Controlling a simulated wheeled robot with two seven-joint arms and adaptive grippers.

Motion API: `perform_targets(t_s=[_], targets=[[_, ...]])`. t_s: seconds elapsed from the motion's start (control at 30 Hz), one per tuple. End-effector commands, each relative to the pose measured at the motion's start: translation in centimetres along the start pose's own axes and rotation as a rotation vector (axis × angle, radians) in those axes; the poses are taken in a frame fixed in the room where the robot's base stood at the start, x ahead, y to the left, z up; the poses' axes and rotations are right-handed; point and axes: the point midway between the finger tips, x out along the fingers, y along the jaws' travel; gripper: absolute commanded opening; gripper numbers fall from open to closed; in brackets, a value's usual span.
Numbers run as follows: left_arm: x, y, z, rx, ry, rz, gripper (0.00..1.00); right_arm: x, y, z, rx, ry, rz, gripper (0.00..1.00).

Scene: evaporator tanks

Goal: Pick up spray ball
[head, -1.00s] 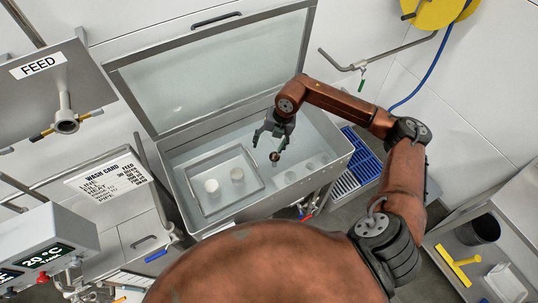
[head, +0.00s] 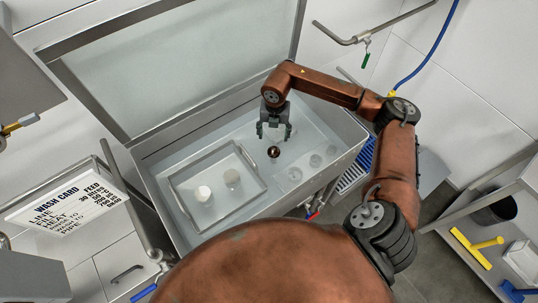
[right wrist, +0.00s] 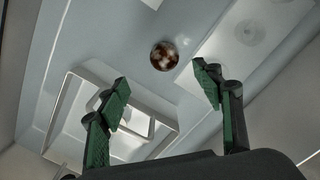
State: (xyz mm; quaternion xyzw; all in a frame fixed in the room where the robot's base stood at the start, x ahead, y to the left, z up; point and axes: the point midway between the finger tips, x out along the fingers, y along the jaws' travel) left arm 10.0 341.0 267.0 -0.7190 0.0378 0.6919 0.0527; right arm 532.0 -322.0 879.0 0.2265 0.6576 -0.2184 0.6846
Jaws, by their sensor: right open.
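The spray ball (head: 273,152) is a small, dark, shiny coppery ball on the floor of the open steel tank, right of the tray. It also shows in the right wrist view (right wrist: 164,56), beyond the fingertips and roughly between their lines. My right gripper (head: 274,135) hangs inside the tank just behind and above the ball, fingers pointing down. In the right wrist view its green-padded fingers (right wrist: 160,78) are spread wide with nothing between them. A gap to the ball seems to remain. My left gripper is in no view.
The steel tank (head: 352,140) has its glass lid raised at the back. A framed tray (head: 259,172) with two pale round pieces stands left of the ball. Pale round spots lie to the ball's right. A wash card (head: 68,203) is outside at left.

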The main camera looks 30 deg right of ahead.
Motion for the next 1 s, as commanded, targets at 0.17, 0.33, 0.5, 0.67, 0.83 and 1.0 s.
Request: perform_targets(t_s=[0.17, 0.33, 0.5, 0.67, 0.83, 1.0], targets=[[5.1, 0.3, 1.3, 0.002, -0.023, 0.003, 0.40, 6.7, 0.2, -0.3, -0.005, 0.025, -0.018, 0.60], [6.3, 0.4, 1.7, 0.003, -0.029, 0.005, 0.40, 8.5, 0.3, -0.3, -0.008, 0.032, -0.022, 0.60], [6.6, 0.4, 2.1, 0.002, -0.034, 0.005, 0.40, 9.7, 0.3, -0.4, -0.008, 0.035, -0.024, 0.60], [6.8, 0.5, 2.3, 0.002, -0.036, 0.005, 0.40, 11.2, 0.1, -0.5, -0.006, 0.034, -0.024, 0.60], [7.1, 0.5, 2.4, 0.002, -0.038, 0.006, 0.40, 12.6, -0.3, -0.8, -0.005, 0.034, -0.024, 0.60], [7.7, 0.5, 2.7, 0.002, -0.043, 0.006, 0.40, 15.2, -0.8, -1.2, -0.004, 0.035, -0.024, 0.60]])
